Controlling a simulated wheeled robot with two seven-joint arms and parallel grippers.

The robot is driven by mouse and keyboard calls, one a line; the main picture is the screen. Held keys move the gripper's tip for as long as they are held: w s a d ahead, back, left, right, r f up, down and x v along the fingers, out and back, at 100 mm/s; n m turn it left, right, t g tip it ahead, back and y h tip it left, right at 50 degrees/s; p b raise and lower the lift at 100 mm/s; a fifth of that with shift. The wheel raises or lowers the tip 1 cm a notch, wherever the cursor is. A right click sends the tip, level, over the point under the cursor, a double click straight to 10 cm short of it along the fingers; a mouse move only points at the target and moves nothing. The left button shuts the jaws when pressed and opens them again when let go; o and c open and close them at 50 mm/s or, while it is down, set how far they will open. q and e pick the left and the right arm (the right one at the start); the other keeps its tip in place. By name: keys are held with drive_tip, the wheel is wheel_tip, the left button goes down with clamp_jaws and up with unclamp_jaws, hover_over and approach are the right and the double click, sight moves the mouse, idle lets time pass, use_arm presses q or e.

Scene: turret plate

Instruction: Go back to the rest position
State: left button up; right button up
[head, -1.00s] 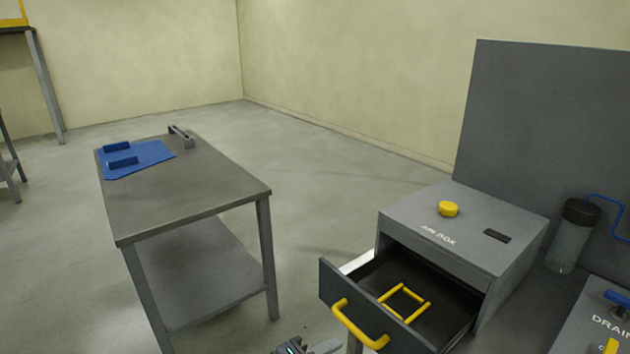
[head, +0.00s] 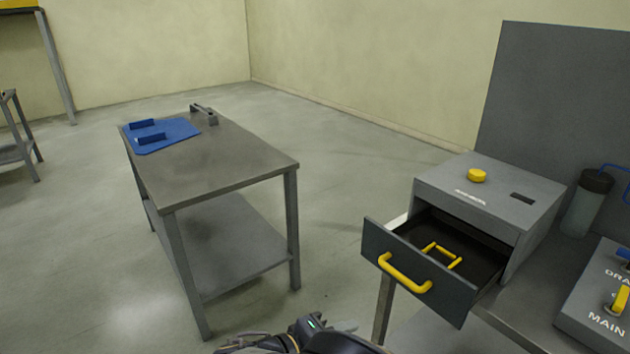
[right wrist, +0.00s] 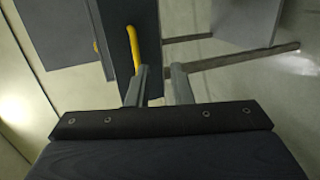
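My right gripper (head: 340,326) shows at the bottom edge of the head view, in front of and to the left of the open drawer (head: 415,273), apart from its yellow handle (head: 404,274). In the right wrist view its two fingers (right wrist: 160,82) stand apart with nothing held between them. The yellow handle (right wrist: 133,48) shows beyond the left finger there. My left gripper is not in view.
The grey box (head: 490,190) has a yellow knob (head: 477,176) on top; its drawer sticks out with a yellow frame (head: 441,256) inside. A metal table (head: 225,165) with a blue mat (head: 170,138) stands left. Floor between them is clear.

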drive_tip(key=s+d+m+g+y, duration=0.5)
drive_tip(key=s+d+g+y, duration=0.3)
drive_tip(key=s+d+y, duration=0.45)
drive_tip(key=s+d+r+m+t+y, duration=0.2)
drive_tip(key=s+r+m+t+y, duration=0.1)
drive_tip(key=t, duration=0.3)
drive_tip(key=shift+s+d+r+m, duration=0.35)
drive_tip(key=shift+s+r, duration=0.25)
drive_tip(key=shift+s, duration=0.3)
